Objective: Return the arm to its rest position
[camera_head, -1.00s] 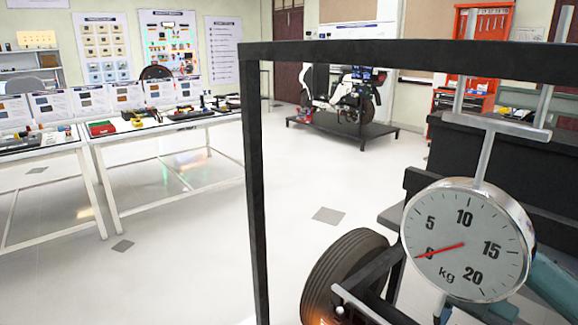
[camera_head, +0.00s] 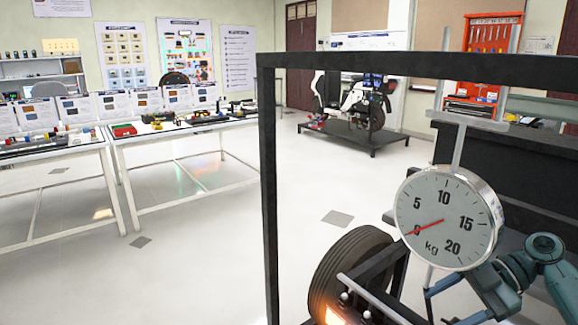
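My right arm (camera_head: 541,258), teal and grey, shows at the lower right, bent behind and below the round dial scale (camera_head: 465,205). Its far end runs behind the dial, next to the black chassis rig, and is partly hidden. Thin bluish parts show below the dial, but I cannot tell whether they are the gripper's fingers, or whether it is open or holds anything. My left arm and gripper are out of view. The scale hangs from a metal bar, its red needle near 0 kg.
A black rectangular frame (camera_head: 268,190) stands close in front, with a tyre (camera_head: 340,268) at its foot. White display tables (camera_head: 165,137) stand at the left. A scooter on a black platform (camera_head: 345,134) is at the back. The floor between (camera_head: 235,240) is clear.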

